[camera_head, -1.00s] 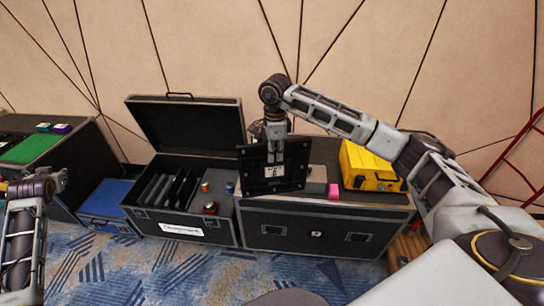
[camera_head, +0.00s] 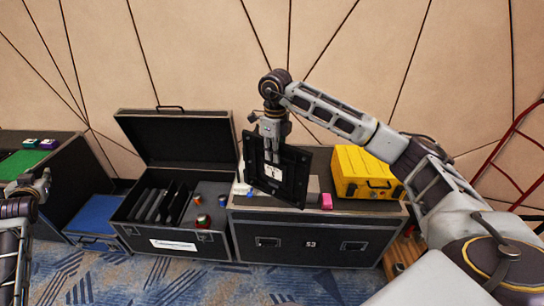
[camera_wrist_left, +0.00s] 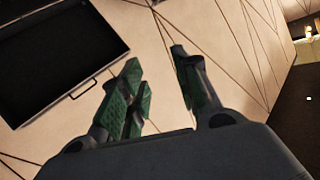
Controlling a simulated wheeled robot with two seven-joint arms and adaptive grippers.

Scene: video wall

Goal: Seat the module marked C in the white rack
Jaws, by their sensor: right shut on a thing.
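My right gripper (camera_head: 271,150) is shut on a flat black square module (camera_head: 290,178) with a white label. The module hangs tilted in front of the top of a black flight case; I cannot read its mark. My left gripper (camera_head: 40,184) is empty at the left edge of the head view. In the left wrist view its green-padded fingers (camera_wrist_left: 158,88) stand apart. I cannot make out a white rack in these views.
An open black case (camera_head: 180,243) holds several dark upright panels and small cans. A closed black case (camera_head: 330,240) bears a yellow case (camera_head: 365,172) and a pink block (camera_head: 326,201). A blue box (camera_head: 92,216) stands at left. Patterned carpet (camera_head: 150,285) lies clear in front.

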